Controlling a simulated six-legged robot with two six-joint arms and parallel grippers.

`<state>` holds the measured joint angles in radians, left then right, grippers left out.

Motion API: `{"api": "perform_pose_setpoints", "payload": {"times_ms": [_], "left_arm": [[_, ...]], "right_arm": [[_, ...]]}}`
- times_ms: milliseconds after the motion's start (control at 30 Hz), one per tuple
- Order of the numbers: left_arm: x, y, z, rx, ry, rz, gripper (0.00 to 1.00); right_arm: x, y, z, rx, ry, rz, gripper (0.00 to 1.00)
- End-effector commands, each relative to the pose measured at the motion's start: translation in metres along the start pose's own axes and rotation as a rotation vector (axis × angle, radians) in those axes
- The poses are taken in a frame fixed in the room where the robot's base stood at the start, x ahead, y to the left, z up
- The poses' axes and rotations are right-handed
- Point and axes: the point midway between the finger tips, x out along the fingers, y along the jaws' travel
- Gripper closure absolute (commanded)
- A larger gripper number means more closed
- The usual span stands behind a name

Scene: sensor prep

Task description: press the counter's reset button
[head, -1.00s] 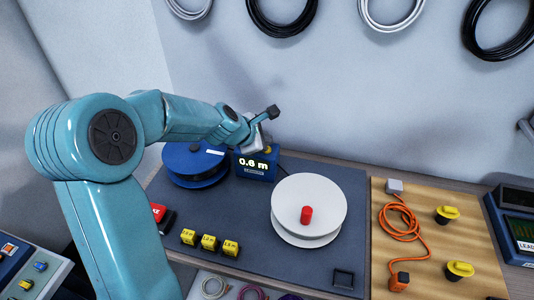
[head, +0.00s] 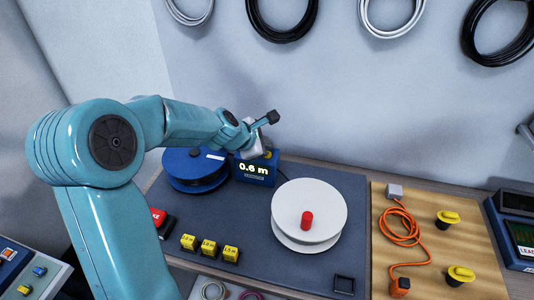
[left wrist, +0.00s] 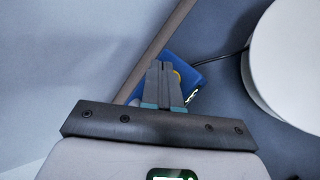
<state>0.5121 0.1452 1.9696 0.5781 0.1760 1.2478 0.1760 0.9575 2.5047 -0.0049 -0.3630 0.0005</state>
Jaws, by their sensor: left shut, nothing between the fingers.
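The counter (head: 256,173) is a blue box at the back of the dark mat, with a lit display reading 0.6 m. Its yellow button (head: 268,154) is on top, partly hidden by my gripper. In the left wrist view the button (left wrist: 177,76) shows just right of the fingertips, with the blue counter (left wrist: 187,60) around it. My left gripper (left wrist: 160,66) is shut and empty, its fingers pointing toward the counter's top. Whether the tips touch it, I cannot tell. The left gripper (head: 262,152) also shows in the head view. My right gripper is not in view.
A blue reel (head: 185,182) stands left of the counter, and a white spool (head: 325,205) with a red knob stands in front to the right. Yellow blocks (head: 208,248) sit at the mat's front. An orange cable (head: 397,230) lies on the wooden board. The wall is behind.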

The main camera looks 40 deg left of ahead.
Motion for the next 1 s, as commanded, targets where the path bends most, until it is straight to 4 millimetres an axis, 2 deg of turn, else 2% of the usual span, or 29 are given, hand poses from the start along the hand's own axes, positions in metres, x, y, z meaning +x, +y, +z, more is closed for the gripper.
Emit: {"api": "perform_pose_setpoints", "payload": {"times_ms": [800,1000], "left_arm": [[0.0001,-0.0001,-0.0001,0.0,0.0,0.0,1.0],[0.0044,-0.0033,-0.0033,-0.001,0.0,0.0,1.0]], "right_arm": [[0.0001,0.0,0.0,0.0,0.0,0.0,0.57],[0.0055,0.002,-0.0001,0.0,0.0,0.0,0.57]]}}
